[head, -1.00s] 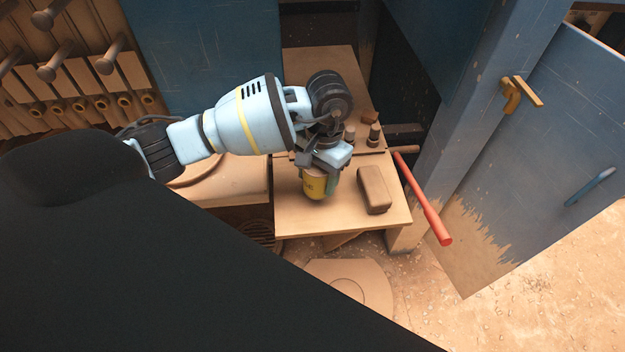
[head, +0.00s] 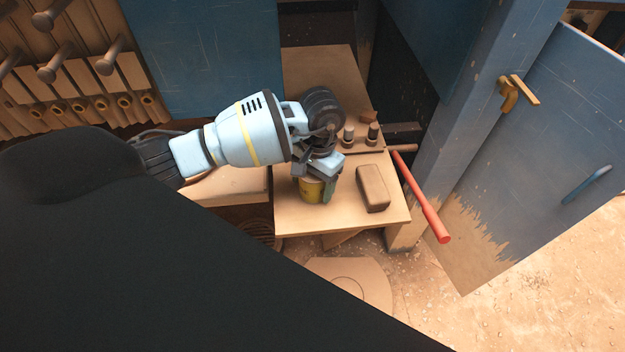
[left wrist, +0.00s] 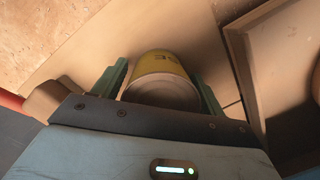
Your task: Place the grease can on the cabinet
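The grease can (head: 312,190) is yellow with a pale lid and dark lettering. It is upright at the left part of the tan cabinet top (head: 300,220); whether its bottom touches the surface is hard to tell. My left gripper (head: 318,184) reaches down over the can with its green fingers on either side, and appears shut on it. In the left wrist view the can (left wrist: 163,80) sits between the two fingers (left wrist: 160,88). My right gripper is not in view.
A brown block (head: 373,188) lies right of the can. Two small dark-capped pegs (head: 360,135) and a dark round part (head: 322,105) are behind. A red bar (head: 424,198) sticks out along the right edge. The front of the cabinet top is clear.

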